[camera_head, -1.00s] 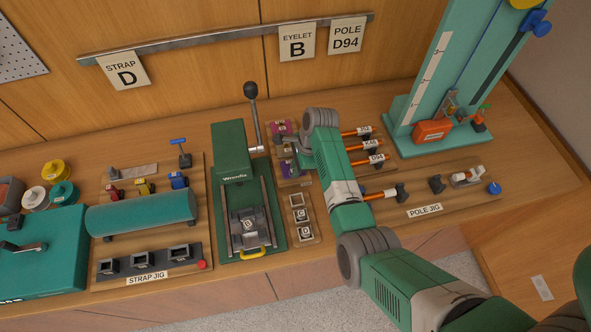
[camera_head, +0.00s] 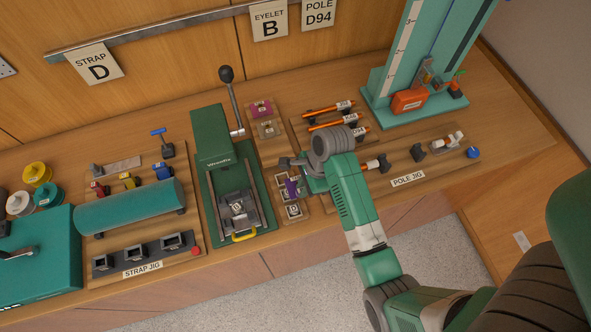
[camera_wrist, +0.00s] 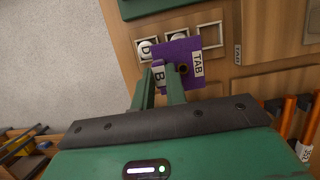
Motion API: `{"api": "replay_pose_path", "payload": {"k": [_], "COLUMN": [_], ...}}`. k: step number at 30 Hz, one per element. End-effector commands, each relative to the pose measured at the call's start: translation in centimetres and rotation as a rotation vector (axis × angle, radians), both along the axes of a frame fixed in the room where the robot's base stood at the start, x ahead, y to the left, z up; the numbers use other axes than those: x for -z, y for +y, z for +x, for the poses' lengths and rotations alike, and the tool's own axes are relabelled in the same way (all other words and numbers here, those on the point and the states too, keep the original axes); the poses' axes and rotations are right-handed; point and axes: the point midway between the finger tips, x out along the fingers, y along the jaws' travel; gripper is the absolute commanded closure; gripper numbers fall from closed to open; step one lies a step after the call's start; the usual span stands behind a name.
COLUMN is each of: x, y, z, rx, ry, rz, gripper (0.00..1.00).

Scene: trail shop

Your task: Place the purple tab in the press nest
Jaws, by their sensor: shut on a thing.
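The purple tab (camera_wrist: 190,58) is held in my gripper (camera_wrist: 162,78), whose two green fingers are shut on it. Its white labels read TAB and B, and it has a dark round hole. In the head view, the purple tab (camera_head: 292,188) is over the small tray of eyelet pieces, right of the press. I cannot tell whether it touches anything below. The green press (camera_head: 212,140) stands left of it with its lever up. The press nest (camera_head: 238,207) is the grey fixture low on its front, with a small light labelled piece in it.
The eyelet tray (camera_head: 299,217) lies just right of the press. The pole jig (camera_head: 408,179) is to the right, the strap jig (camera_head: 143,271) to the left.

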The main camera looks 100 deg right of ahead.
Motion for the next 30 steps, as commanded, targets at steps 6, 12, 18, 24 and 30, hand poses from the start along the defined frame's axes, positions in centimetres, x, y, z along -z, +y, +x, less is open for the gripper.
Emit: {"api": "replay_pose_path", "payload": {"k": [6, 12, 18, 24, 30], "x": [-0.1, -1.2, -3.1, -4.0, -3.9], "y": [0.2, 4.8, 11.8, 15.0, 13.8], "z": [0.2, 3.4, 6.6, 7.7, 9.0], "rx": [-0.001, -0.007, -0.008, -0.002, 0.001], "ry": [0.001, 0.016, 0.013, 0.001, -0.003], "rz": [0.000, -0.004, -0.006, -0.001, -0.002], "gripper": [1.00, 1.00, 1.00, 1.00, 1.00]}}
